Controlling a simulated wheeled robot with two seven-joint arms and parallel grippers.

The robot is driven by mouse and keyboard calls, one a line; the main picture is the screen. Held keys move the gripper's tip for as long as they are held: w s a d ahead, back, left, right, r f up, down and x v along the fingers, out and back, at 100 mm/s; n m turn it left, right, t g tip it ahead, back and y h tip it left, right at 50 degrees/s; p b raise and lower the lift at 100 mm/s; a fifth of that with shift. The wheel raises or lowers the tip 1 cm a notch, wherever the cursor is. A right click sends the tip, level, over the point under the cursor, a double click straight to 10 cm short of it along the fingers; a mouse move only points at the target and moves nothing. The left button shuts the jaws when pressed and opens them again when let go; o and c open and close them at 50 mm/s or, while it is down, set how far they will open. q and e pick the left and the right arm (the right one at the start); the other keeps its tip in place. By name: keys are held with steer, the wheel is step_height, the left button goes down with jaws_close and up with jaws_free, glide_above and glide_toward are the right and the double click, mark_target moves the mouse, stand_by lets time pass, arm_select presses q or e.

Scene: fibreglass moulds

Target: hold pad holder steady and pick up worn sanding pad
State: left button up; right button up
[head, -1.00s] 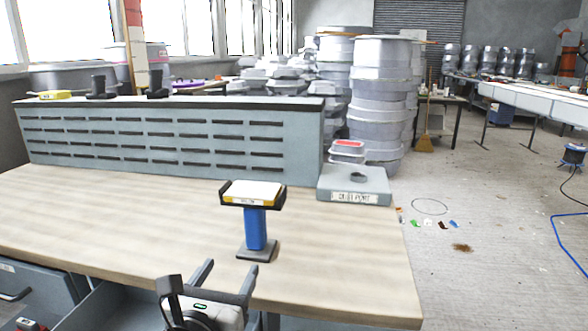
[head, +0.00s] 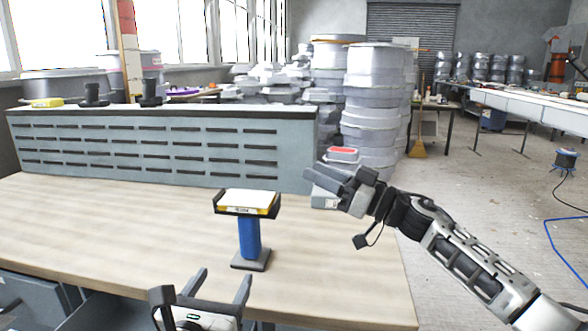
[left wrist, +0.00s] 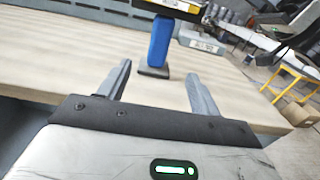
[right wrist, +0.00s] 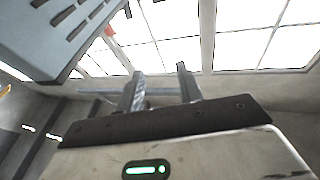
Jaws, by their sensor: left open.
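The pad holder (head: 249,236) stands upright on the wooden bench, with a blue post, a grey foot and a black cradle on top. A white pad with a yellow edge (head: 248,198) lies in the cradle; I take it for the worn sanding pad. In the left wrist view, the blue post (left wrist: 160,42) shows beyond my fingers. My left gripper (head: 226,274) is open and empty at the bench's front edge, apart from the holder. My right gripper (head: 313,180) is open and empty, to the right of the holder, roughly at pad height. Its wrist view shows no pad.
A slotted grey rack (head: 150,150) runs along the bench's back. A grey box (head: 322,202) with a label is mostly hidden behind my right gripper. A red-topped item (head: 343,154) sits behind it. The wooden bench top (head: 120,230) left of the holder is clear.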

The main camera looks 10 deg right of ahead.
mark_target(247, 238)
arm_select(q)
steer(key=x, duration=1.6)
arm_select(e)
steer(key=a+n+g+h, duration=0.1)
steer(key=g+h, duration=0.1)
steer(key=g, duration=0.1)
steer(key=a+r+n+g+h, duration=0.1)
steer(key=a+n+g+h, duration=0.1)
steer(key=g+h, duration=0.1)
steer(key=a+n+g+h, duration=0.1)
steer(key=a+g+h, duration=0.1)
steer(key=g, duration=0.1)
steer(key=shift+w+a+r+h, duration=0.1)
steer(key=shift+a+r+h, duration=0.1)
steer(key=shift+r+h, duration=0.1)
